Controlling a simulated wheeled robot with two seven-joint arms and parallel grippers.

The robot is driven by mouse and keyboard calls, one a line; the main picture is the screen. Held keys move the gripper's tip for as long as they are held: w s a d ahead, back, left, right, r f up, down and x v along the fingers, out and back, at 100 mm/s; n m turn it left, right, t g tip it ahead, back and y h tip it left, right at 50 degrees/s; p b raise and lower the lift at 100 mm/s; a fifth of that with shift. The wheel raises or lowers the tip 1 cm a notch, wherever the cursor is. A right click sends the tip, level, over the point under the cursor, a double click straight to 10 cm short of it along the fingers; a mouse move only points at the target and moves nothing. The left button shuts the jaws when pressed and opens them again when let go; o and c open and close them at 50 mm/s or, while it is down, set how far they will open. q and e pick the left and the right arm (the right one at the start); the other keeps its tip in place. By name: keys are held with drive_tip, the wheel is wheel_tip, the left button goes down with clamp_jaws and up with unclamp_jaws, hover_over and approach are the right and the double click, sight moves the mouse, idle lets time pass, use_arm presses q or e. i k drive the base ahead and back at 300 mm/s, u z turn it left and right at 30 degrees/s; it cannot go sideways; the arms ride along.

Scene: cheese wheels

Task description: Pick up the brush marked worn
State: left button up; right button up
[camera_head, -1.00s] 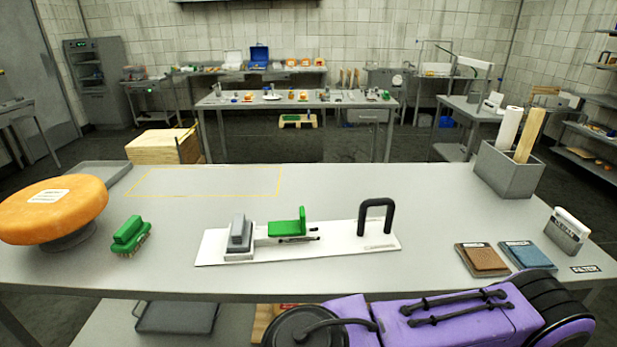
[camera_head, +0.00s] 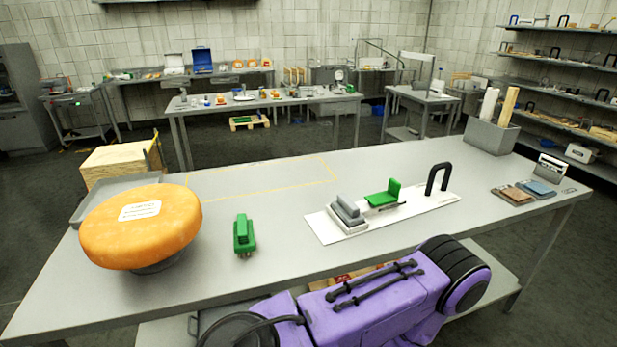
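A green brush (camera_head: 244,234) with bristles underneath lies on the grey table (camera_head: 290,200), just right of the orange cheese wheel (camera_head: 140,226). A second green piece (camera_head: 383,196), with an upright back, sits on a white board (camera_head: 345,231) in the middle of the table. I cannot tell whether it is a brush. No readable "worn" mark shows on either. A purple arm of mine crosses the bottom of the view, in front of the table edge. Neither of my grippers shows.
The white board also bears a grey block (camera_head: 348,212) and a black handle (camera_head: 437,179). A brown pad (camera_head: 513,193) and a blue pad (camera_head: 537,188) lie at right. A grey bin (camera_head: 490,136) stands behind. The table's yellow-outlined area (camera_head: 265,182) is bare.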

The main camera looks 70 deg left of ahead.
sight(347, 211)
drive_tip(key=k, duration=0.35)
drive_tip(key=u, duration=0.9)
